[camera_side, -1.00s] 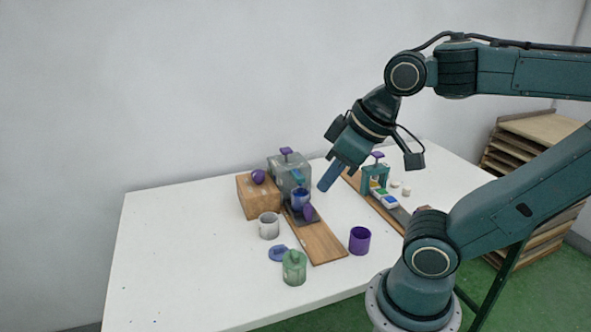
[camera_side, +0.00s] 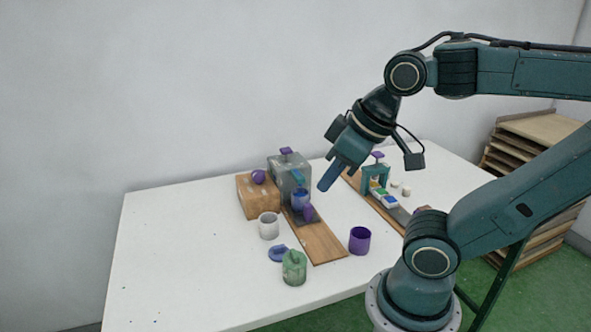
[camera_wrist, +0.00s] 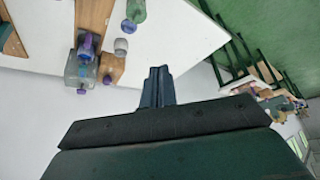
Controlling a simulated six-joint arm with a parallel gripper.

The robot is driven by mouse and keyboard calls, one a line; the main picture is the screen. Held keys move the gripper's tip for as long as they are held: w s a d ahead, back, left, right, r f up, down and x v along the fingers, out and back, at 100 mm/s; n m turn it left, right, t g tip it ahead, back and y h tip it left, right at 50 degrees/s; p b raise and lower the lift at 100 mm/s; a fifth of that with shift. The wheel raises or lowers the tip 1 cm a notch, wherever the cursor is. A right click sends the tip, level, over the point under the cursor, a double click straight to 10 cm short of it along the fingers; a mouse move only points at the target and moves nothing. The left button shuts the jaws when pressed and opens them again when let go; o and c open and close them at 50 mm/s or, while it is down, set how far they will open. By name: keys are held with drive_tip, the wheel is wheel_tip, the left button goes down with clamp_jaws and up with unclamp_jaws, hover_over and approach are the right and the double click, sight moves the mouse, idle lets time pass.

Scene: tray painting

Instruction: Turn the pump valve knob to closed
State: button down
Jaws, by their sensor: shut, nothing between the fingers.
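A round purple knob (camera_side: 258,177) sits on top of a brown box (camera_side: 262,198) at the back of the table; it also shows in the wrist view (camera_wrist: 107,80). Beside it stands a grey housing (camera_side: 289,170) with a flat purple handle (camera_side: 286,151) on top and a blue spout. I cannot tell for certain which purple part is the pump valve knob, nor its setting. A blue cup (camera_side: 299,197) stands under the spout, with a small purple piece (camera_side: 308,213) beside it. My gripper (camera_side: 325,186) is shut and empty, in the air right of the housing, touching nothing.
A wooden board (camera_side: 322,247) runs forward from the housing. A white cup (camera_side: 268,228), blue lid (camera_side: 278,254), green jar (camera_side: 294,268) and purple cup (camera_side: 359,240) stand around it. A green press frame (camera_side: 375,176) stands on a second board at right. The table's left side is clear.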

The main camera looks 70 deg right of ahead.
drive_tip(key=c, duration=1.7)
unclamp_jaws()
drive_tip(key=o, duration=0.7)
drive_tip(key=shift+w+d+r, duration=0.2)
drive_tip(key=shift+w, duration=0.25)
drive_tip(key=shift+o, duration=0.8)
drive_tip(key=w+d+r+m+h, duration=0.1)
drive_tip(key=w+d+r+m, duration=0.1)
drive_tip(key=w, duration=0.5)
drive_tip(key=shift+w+d+m+g, duration=0.15)
drive_tip(key=shift+d+m+g, duration=0.15)
drive_tip(key=shift+d+m, duration=0.35)
drive_tip(key=w+d+f+m+g+h, duration=0.1)
drive_tip(key=w+d+f+m, duration=0.3)
drive_tip(key=w+d, duration=0.6)
drive_tip(key=w+d+f+m+g+h, duration=0.1)
drive_tip(key=w+d+f+m, duration=0.3)
drive_tip(key=w+d, duration=0.7)
wheel_tip(320, 180, down, 2)
drive_tip(key=shift+f+m+g+h, duration=0.2)
drive_tip(key=shift+m+g+h, duration=0.15)
drive_tip(key=shift+h, duration=0.15)
drive_tip(key=shift+w+f, duration=0.1)
drive_tip(key=shift+f, duration=0.05)
